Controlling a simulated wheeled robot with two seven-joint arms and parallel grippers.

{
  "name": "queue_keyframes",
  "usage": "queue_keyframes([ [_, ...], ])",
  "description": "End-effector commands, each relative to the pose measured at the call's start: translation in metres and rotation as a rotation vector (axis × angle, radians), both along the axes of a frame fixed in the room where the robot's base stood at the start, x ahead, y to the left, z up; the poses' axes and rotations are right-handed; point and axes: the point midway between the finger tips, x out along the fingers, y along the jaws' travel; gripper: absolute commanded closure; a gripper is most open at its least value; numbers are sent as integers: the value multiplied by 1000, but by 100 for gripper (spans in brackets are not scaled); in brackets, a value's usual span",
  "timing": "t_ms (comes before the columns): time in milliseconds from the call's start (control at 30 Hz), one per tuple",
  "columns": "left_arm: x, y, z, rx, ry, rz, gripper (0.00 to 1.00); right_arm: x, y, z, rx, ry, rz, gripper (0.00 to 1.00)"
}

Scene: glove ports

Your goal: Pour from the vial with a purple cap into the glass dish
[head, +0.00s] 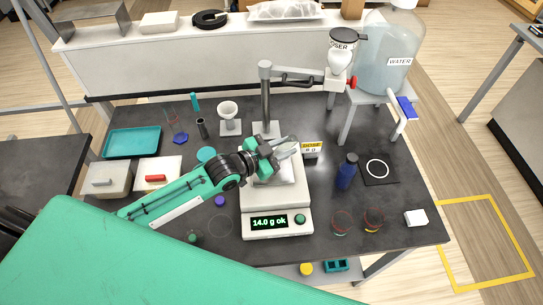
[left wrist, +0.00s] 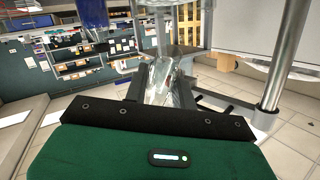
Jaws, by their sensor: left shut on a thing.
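My left gripper (head: 278,147) is over the balance (head: 250,222). It is shut on a clear glass vessel (head: 287,153), which looks like the vial without a cap and appears tilted. The vessel also shows between the fingers in the left wrist view (left wrist: 168,85). I cannot make out its contents. A small purple cap (head: 219,201) lies on the table left of the balance. Something pale or clear sits on the balance pan under the gripper; I cannot tell whether it is the glass dish. The balance display reads 14.0 g ok. My right gripper is not in view.
A blue bottle (head: 346,172) stands right of the balance. Clear round vessels with red and yellow parts (head: 341,222) stand at the front right. A stand with a clamp arm (head: 266,95) rises behind the balance. A teal tray (head: 132,142) lies at the left.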

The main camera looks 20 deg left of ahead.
Motion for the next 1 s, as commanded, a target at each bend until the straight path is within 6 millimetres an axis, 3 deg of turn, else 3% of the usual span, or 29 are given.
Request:
queue_keyframes([
  [33, 1, -1, 8, 23, 11, 0, 96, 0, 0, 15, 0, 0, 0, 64],
  [100, 2, -2, 7, 56, 28, 0, 96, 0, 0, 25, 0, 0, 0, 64],
  [433, 3, -6, -1, 140, 71, 0, 96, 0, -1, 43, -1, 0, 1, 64],
  [733, 6, -12, -1, 292, 149, -1, 96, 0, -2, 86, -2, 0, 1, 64],
  [800, 8, -13, -9, 330, 164, -1, 96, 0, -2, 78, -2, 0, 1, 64],
  [1000, 7, -14, -12, 382, 192, -1, 96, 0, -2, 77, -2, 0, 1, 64],
])
